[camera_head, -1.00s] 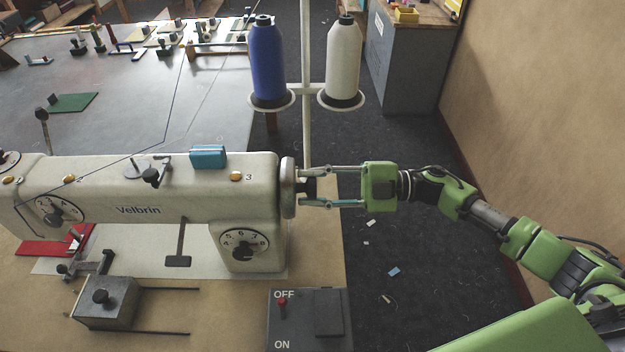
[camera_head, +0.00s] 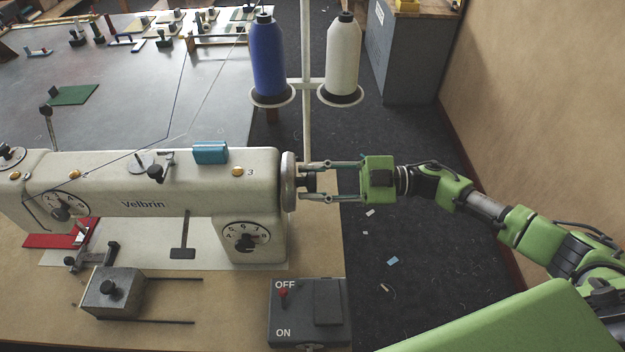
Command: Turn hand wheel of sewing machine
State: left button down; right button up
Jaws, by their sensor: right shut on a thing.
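The cream sewing machine (camera_head: 150,195) stands on the table at the left. Its hand wheel (camera_head: 288,182) is a pale disc seen edge-on at the machine's right end, with a dark hub part on its right side. My right gripper (camera_head: 305,182) comes in from the right with its two fingers pointing left, one above and one below the hub. It is shut on the hand wheel; the exact contact is small and partly hidden. My left gripper is not in view.
A switch box (camera_head: 308,312) marked OFF and ON sits at the front. A blue thread cone (camera_head: 268,60) and a white thread cone (camera_head: 343,62) stand behind the wheel on a pole (camera_head: 306,120). A wall (camera_head: 545,120) rises at the right.

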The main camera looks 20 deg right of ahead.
jog(key=shift+f, duration=0.1)
jog(key=o, duration=1.1)
jog(key=v, duration=1.2)
